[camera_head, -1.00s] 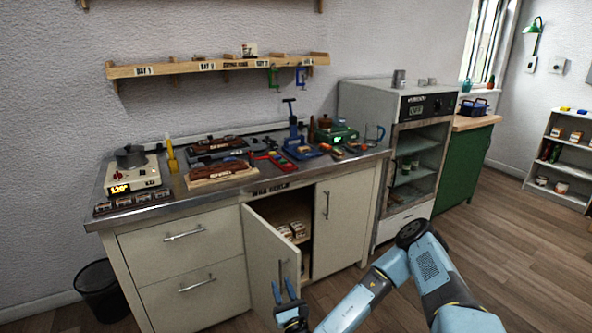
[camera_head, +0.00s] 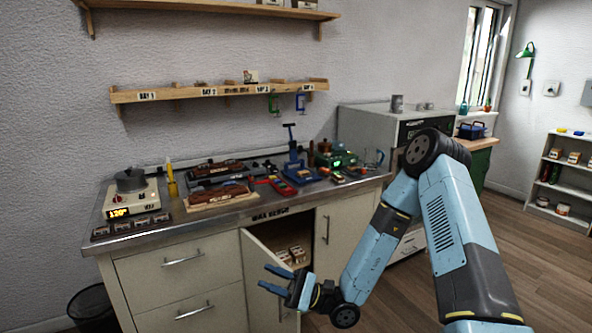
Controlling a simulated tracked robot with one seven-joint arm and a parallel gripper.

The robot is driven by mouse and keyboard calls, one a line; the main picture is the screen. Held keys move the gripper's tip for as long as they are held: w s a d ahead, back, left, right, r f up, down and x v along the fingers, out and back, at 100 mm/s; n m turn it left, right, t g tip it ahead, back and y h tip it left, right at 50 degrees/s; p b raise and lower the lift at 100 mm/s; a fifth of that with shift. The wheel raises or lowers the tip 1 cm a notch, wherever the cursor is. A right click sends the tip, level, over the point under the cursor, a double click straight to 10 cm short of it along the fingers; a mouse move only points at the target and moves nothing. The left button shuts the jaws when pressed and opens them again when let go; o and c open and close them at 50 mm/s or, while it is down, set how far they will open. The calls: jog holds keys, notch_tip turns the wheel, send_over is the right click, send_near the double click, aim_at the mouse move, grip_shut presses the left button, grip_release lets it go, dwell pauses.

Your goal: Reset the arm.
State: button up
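My gripper (camera_head: 269,279) is at the lower middle of the head view, in front of the partly open cabinet door (camera_head: 262,256). Its two blue fingers point left and are spread apart, with nothing visible between them. My blue and grey arm is bent, with its elbow raised high on the right and the forearm sloping down to the gripper. Whether the fingers touch the door cannot be told.
The workbench (camera_head: 147,233) holds a scale (camera_head: 133,199), tools and boards on top. Small boxes (camera_head: 292,254) sit inside the open cabinet. A grey oven (camera_head: 372,122) stands right of the bench, partly hidden by my arm. A bin (camera_head: 92,305) stands at lower left. Floor is clear at right.

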jog(key=s+d+r+n+g+h, duration=0.85)
jog(key=s+n+h, duration=0.2)
jog(key=h, duration=0.25)
jog(key=s+d+r+t+h, duration=0.3)
jog(key=d+r+t+h, duration=0.2)
jog(key=d, duration=0.5)
jog(key=s+d+r+t+h, duration=0.3)
jog(key=d+r+t+h, duration=0.2)
jog(key=d+r+t, duration=0.4)
notch_tip(320, 180, up, 3)
jog(key=shift+d+f+h, duration=0.2)
jog(key=shift+d+h, duration=0.2)
jog(key=shift+d, duration=0.55)
